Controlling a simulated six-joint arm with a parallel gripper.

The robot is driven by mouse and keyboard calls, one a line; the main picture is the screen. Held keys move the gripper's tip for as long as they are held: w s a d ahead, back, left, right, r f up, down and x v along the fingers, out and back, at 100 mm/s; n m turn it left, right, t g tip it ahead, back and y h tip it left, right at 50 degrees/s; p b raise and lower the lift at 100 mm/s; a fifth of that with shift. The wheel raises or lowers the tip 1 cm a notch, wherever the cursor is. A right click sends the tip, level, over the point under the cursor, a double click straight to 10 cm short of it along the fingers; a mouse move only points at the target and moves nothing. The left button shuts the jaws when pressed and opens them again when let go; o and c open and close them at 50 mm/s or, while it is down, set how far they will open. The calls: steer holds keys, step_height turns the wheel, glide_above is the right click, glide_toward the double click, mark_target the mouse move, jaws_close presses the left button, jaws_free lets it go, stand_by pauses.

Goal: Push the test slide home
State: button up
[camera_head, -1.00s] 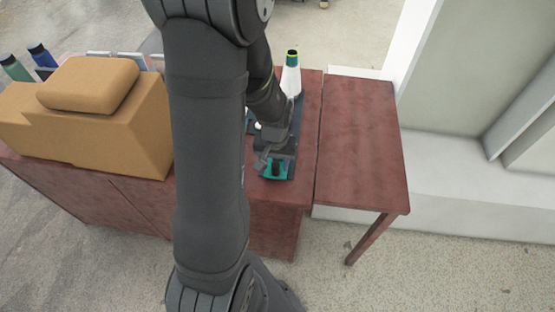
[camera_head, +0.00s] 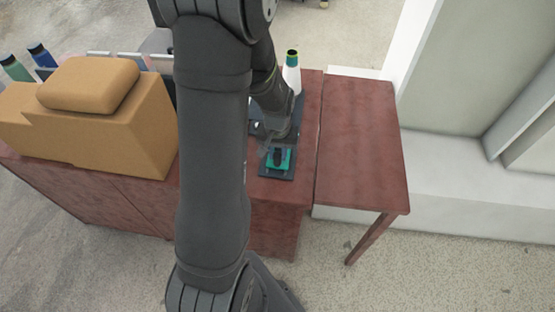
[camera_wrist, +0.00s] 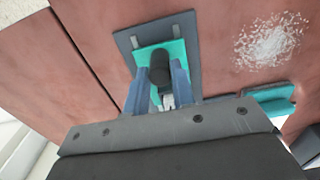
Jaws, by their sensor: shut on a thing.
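The test slide is a teal plate (camera_head: 287,154) with an upright black knob (camera_head: 278,157). It lies on a dark base plate (camera_head: 277,174) near the table's front right edge. In the wrist view the teal slide (camera_wrist: 178,50) sits on the grey base (camera_wrist: 126,42), with the knob (camera_wrist: 159,66) standing up from it. My gripper (camera_head: 273,150) reaches down over the slide. In the wrist view its two blue-grey fingers (camera_wrist: 160,82) stand on either side of the knob and are shut on it. The slide's far end is partly hidden by my gripper.
A bare side table (camera_head: 362,145) stands right. In the wrist view, a whitish patch (camera_wrist: 268,42) and another teal part (camera_wrist: 268,100) lie right.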

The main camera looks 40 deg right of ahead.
steer(key=shift+w+d, duration=1.3)
steer(key=shift+d, duration=0.05)
steer(key=o, duration=0.7)
step_height(320, 180, up, 7)
steer(key=shift+r, duration=0.1)
step_height(320, 180, up, 17)
steer(key=shift+r, duration=0.15)
stand_by(0.4)
